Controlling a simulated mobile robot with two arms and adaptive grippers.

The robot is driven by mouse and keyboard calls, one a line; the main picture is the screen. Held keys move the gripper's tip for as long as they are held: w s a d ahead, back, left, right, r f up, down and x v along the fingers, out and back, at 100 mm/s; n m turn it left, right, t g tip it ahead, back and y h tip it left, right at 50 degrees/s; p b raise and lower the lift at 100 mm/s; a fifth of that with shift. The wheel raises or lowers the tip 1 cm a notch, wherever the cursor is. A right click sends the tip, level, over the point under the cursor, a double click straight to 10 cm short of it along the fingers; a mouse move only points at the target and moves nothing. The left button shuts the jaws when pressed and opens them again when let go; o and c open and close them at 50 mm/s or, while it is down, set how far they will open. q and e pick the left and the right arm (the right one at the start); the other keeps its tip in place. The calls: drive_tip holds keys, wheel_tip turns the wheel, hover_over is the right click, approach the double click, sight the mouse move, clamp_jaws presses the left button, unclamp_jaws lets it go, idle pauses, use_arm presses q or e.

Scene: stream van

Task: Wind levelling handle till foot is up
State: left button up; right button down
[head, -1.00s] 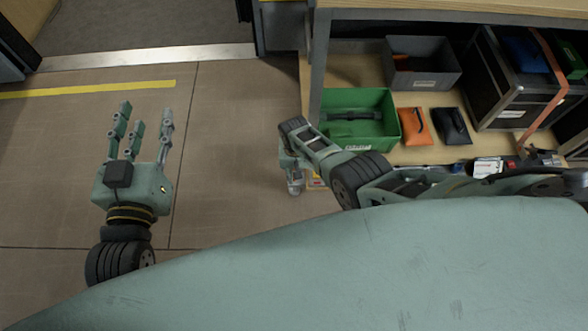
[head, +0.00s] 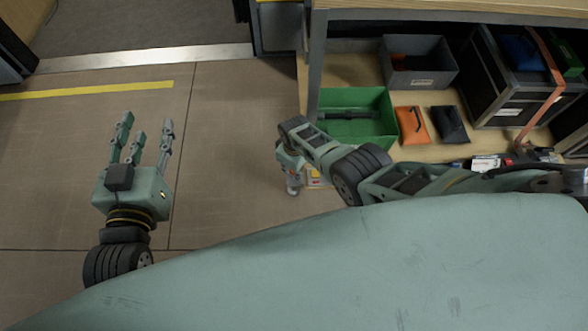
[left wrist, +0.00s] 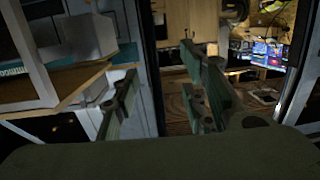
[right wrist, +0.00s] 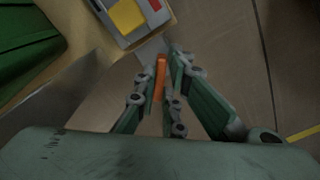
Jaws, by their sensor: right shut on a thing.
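In the right wrist view my right gripper (right wrist: 164,66) is shut on an orange piece (right wrist: 161,73), which looks like the levelling handle's grip. Most of the handle is hidden between the fingers. In the head view my right gripper (head: 292,183) hangs low beside the shelf's left end, partly hidden by my arm. My left gripper (head: 143,137) is open and empty above the floor at left. It also shows open in the left wrist view (left wrist: 160,65). I cannot make out the levelling foot in any view.
A grey box with yellow and red parts (right wrist: 129,14) is close by the right gripper. The shelf holds a green bin (head: 375,103), a grey bin (head: 425,78), orange and black pouches (head: 412,126) and a black case (head: 515,90). The floor (head: 225,130) between my grippers is clear.

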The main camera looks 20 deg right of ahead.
drive_tip(key=n, duration=0.3)
drive_tip(key=shift+n, duration=1.2)
use_arm(q)
drive_tip(key=shift+w+d+r+t, duration=0.15)
drive_tip(key=shift+r+t, duration=0.15)
drive_tip(key=shift+r, duration=0.25)
drive_tip(key=shift+d+r+t, duration=0.1)
drive_tip(key=shift+r+t, duration=0.2)
drive_tip(key=shift+r, duration=0.2)
use_arm(e)
drive_tip(key=shift+d+n, duration=0.1)
drive_tip(key=shift+n, duration=1)
use_arm(q)
drive_tip(key=shift+r, duration=0.1)
use_arm(e)
drive_tip(key=shift+w, duration=0.1)
drive_tip(key=c, duration=2)
unclamp_jaws()
use_arm(q)
drive_tip(key=shift+f, duration=0.3)
use_arm(e)
drive_tip(key=shift+o, duration=0.8)
use_arm(q)
drive_tip(key=shift+a+r, duration=0.1)
